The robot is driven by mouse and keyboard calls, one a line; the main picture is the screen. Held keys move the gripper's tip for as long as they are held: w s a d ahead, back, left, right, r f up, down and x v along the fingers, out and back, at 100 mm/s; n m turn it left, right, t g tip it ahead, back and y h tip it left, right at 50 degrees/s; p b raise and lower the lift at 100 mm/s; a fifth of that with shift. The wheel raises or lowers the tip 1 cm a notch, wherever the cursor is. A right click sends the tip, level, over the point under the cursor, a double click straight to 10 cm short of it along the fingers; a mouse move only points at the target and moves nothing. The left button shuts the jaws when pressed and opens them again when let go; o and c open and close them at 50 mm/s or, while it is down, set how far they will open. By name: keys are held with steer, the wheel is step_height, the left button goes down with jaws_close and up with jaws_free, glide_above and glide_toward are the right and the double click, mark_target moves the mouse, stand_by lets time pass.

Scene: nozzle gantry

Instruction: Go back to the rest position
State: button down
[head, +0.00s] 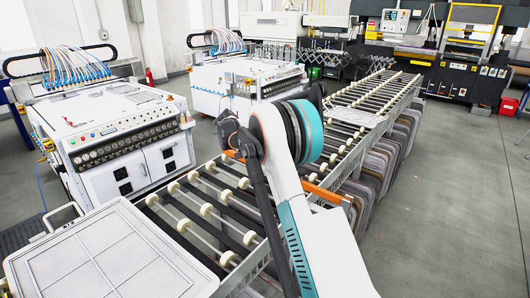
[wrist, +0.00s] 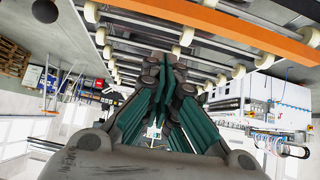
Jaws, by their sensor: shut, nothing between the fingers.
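My gripper (wrist: 168,75) shows in the wrist view with its dark green fingers together and nothing between them. It is close to the roller conveyor (wrist: 205,35), which fills the upper part of that view; I cannot tell the exact gap.
A white machine (head: 110,135) with many blue tubes stands left of the conveyor, and a second one (head: 245,80) stands behind it. A white framed panel (head: 105,255) lies at the lower left. The grey floor (head: 450,190) at right is clear.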

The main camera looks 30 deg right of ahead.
steer(key=shift+v, duration=1.65)
steer(key=shift+a+r, duration=0.1)
steer(key=s+a+r+n+t+y, duration=0.1)
steer(key=s+a+r+n, duration=0.1)
steer(key=s+a+r, duration=0.4)
steer(key=s+a+r+n+y+b, duration=0.1)
steer(key=s+a+r+n+y, duration=0.2)
steer(key=s, duration=0.5)
steer(key=s+a+r+n+t, duration=0.1)
steer(key=s+a+r+n, duration=0.15)
steer(key=s+a, duration=0.4)
steer(key=s+a+f+n+y, duration=0.1)
steer(key=s+a, duration=0.3)
steer(key=s, duration=0.5)
steer(key=s+a+f+n+t+y+b, duration=0.1)
steer(key=s+a+f+n+y, duration=0.1)
steer(key=s, duration=0.7)
steer(key=s+a+f+n+t+y, duration=0.1)
steer(key=s+a+f+n, duration=0.2)
steer(key=s+a+f, duration=0.2)
steer(key=s+a, duration=0.2)
steer(key=s, duration=0.2)
steer(key=shift+s+y+b, duration=0.25)
steer(key=shift+y+b, duration=0.05)
